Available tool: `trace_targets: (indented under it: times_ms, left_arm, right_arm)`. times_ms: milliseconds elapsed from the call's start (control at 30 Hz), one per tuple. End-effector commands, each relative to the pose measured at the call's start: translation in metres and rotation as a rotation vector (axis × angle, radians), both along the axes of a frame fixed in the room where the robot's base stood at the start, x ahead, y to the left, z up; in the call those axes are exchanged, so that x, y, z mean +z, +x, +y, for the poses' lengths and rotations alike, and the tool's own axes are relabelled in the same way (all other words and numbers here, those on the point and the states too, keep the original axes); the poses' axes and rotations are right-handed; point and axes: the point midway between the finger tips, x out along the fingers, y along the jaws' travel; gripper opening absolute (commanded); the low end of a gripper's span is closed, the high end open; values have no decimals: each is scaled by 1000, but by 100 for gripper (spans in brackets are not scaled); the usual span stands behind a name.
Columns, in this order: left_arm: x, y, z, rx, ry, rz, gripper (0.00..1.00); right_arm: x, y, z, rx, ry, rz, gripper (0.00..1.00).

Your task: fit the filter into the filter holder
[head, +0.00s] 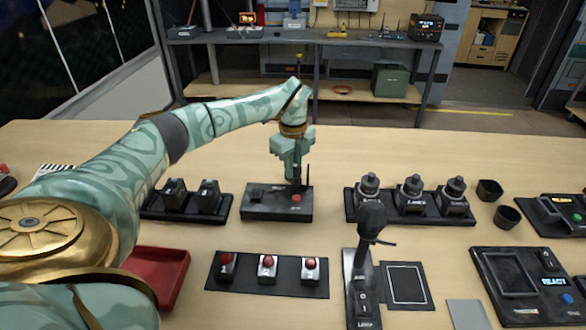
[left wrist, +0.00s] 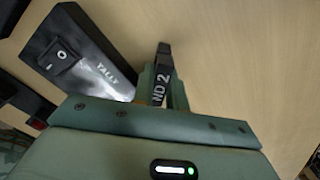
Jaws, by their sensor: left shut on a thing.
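My left gripper (head: 293,178) reaches in from the left, pointing down just behind or over a black box with a red button (head: 296,198). In the left wrist view my left gripper (left wrist: 163,95) is shut on a narrow dark piece marked "ND 2", which I take as the filter (left wrist: 162,72). In the head view the filter is too small and dark to make out. I cannot tell for sure which thing is the filter holder, nor whether the filter touches anything. My right gripper is not in view.
A black box marked TALLY (left wrist: 80,60) lies beside the gripper in the wrist view. In the head view, a rack with two black blocks (head: 188,212), a rack of three knobbed pieces (head: 411,215), a red-button strip (head: 228,282) and a red tray (head: 165,268) stand around. Bare table lies behind.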

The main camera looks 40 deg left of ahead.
Motion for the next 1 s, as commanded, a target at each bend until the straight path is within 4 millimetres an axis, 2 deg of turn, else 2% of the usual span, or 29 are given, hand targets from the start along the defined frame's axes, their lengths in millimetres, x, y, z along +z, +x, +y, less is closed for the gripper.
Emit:
trace_targets:
  times_ms: [233,400,467,667,800,1000]
  left_arm:
    - [11,0,0,0,0,-2,0]
    - [40,0,-1,0,0,-5,0]
    - [51,-8,-8,-2,1,-4,0]
    - [102,-36,-40,-5,0,-6,0]
    - [114,-62,-70,-5,1,-2,0]
    - [126,-85,-97,-2,0,-1,0]
  right_arm:
    - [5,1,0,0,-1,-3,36]
    - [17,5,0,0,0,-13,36]
    - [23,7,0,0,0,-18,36]
    - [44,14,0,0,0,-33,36]
    - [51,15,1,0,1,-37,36]
    - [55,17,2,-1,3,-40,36]
